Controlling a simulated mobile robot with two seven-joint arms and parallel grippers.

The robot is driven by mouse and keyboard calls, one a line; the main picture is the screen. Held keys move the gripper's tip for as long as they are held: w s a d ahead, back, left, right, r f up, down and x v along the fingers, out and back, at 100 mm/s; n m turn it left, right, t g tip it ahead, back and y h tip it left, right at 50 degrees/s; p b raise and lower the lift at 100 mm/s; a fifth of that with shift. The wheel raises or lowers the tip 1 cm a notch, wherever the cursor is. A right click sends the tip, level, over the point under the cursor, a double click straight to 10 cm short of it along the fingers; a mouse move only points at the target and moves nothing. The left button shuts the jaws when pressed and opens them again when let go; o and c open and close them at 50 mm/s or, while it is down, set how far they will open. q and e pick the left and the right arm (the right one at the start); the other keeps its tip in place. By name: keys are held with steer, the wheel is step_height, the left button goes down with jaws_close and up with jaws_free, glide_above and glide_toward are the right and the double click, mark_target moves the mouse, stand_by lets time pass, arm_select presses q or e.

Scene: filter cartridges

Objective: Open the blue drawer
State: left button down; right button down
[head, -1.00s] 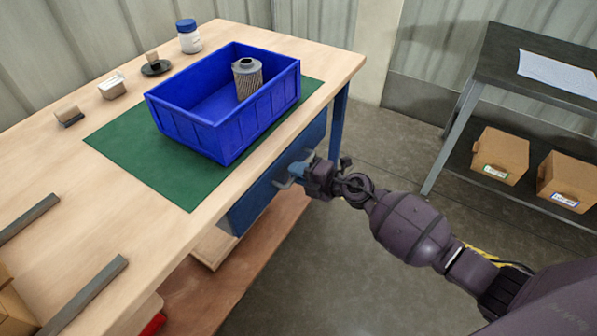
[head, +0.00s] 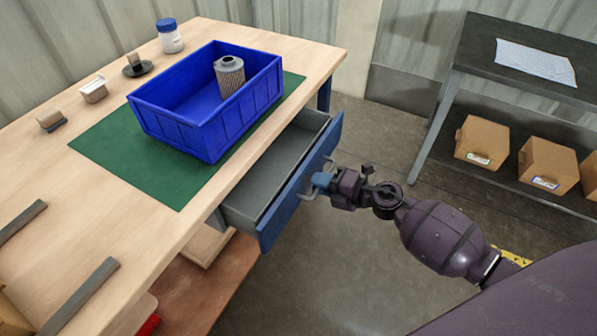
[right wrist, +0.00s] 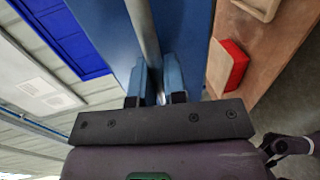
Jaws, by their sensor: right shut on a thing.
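The blue drawer (head: 299,190) under the workbench stands pulled out, with its grey interior showing and looking empty in the visible part. Its front also shows in the right wrist view (right wrist: 190,30). My right gripper (head: 321,181) is shut on the drawer's grey bar handle (right wrist: 142,30), with a blue finger on each side of the bar in the right wrist view. The part of the handle between the fingers is mostly hidden. My left gripper is in neither view.
On the workbench (head: 240,38), a blue bin (head: 178,133) holding a filter cartridge (head: 229,77) stands on a green mat (head: 120,160). A dark shelf table (head: 480,60) with cardboard boxes (head: 481,140) stands at right. Open floor lies between.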

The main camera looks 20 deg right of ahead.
steer(key=f+v, duration=0.2)
steer(key=v, duration=0.7)
steer(key=f+v, duration=0.1)
steer(key=v, duration=0.8)
steer(key=shift+s+d+f+p, duration=0.2)
steer(key=shift+s+f+p, duration=0.1)
steer(key=shift+f, duration=0.1)
steer(key=c, duration=1.2)
jaws_free()
steer(key=p+v, duration=0.1)
steer(key=v, duration=1)
steer(key=shift+w+f, duration=0.1)
